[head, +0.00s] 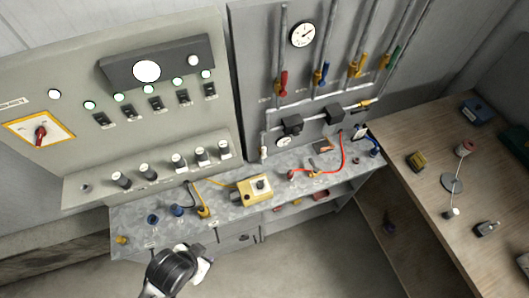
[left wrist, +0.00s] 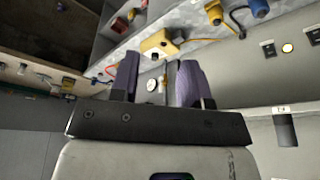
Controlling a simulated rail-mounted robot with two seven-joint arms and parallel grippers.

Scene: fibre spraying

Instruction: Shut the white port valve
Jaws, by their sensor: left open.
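A small white upright piece (head: 263,153) stands at the lower left corner of the grey pipe panel, at the back edge of the metal bench; it may be the white port valve, but it is too small to tell its handle position. My left gripper (head: 205,258) is low in front of the bench in the head view, well apart from that piece. In the left wrist view, the two purple-grey fingers of my left gripper (left wrist: 158,78) stand apart with nothing clearly held between them. My right gripper is not in view.
The metal bench (head: 130,220) carries a yellow box (head: 254,190), a red hose (head: 341,150) and several small fittings. Red (head: 283,82), blue (head: 321,74) and yellow (head: 358,66) valve handles sit on the pipes above. A wooden table (head: 420,200) stands at the right. The floor before the bench is clear.

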